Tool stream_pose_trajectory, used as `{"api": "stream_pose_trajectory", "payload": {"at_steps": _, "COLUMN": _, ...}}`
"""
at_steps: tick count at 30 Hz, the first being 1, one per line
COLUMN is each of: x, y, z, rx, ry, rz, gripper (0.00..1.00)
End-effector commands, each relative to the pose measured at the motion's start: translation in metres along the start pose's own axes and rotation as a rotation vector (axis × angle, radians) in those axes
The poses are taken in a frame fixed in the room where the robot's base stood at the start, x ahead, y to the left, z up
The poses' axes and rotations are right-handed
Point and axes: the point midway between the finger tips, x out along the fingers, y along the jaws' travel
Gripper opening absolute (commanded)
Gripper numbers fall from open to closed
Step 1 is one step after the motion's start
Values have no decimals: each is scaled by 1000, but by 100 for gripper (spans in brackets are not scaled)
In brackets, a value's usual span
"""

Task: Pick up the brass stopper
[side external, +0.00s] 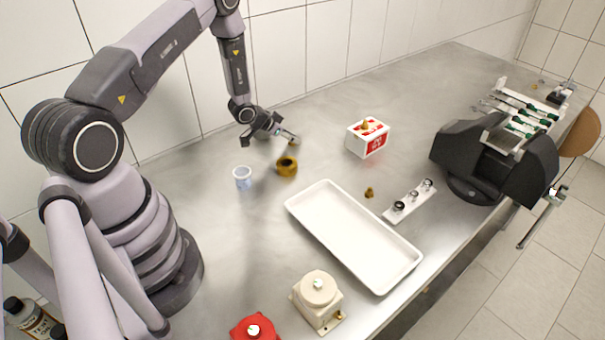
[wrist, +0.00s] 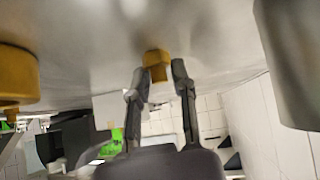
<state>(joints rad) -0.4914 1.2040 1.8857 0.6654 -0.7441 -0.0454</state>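In the wrist view a small brass stopper (wrist: 155,62) with angular sides shows at the fingertips of my gripper (wrist: 160,78). The fingers stand apart on either side of it, and I see no firm grip. In the side external view my gripper (side external: 290,138) is low over the far left part of the bench. Small brass pieces show there on the bench (side external: 369,192) and on top of a red and white box (side external: 365,125). I cannot tell which brass piece the wrist view shows at the fingertips.
A larger brass ring-like part (side external: 287,165) stands near my gripper, beside a clear cup (side external: 243,178). A white tray (side external: 297,207) lies in the middle. A white strip with small rings (side external: 411,201) lies right of it. A black machine (side external: 470,160) stands at right.

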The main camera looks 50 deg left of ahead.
Motion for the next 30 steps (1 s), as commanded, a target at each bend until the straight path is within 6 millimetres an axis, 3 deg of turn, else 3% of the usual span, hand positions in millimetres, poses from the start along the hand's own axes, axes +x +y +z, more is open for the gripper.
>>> {"api": "stream_pose_trajectory", "payload": {"at_steps": 4, "x": 0, "y": 0, "z": 0, "rx": 0, "ry": 0, "rz": 0, "gripper": 0}}
{"api": "stream_pose_trajectory", "payload": {"at_steps": 14, "x": -1, "y": 0, "z": -2, "rx": 0, "ry": 1, "rz": 0, "gripper": 0}}
{"api": "stream_pose_trajectory", "payload": {"at_steps": 20, "x": -14, "y": 0, "z": -15, "rx": 2, "ry": 3, "rz": -1, "gripper": 0}}
{"api": "stream_pose_trajectory", "payload": {"at_steps": 23, "x": -32, "y": 2, "z": -25, "rx": 0, "ry": 1, "rz": -1, "gripper": 0}}
{"api": "stream_pose_trajectory", "payload": {"at_steps": 30, "x": -105, "y": 25, "z": -32, "rx": -1, "ry": 0, "rz": -1, "gripper": 0}}
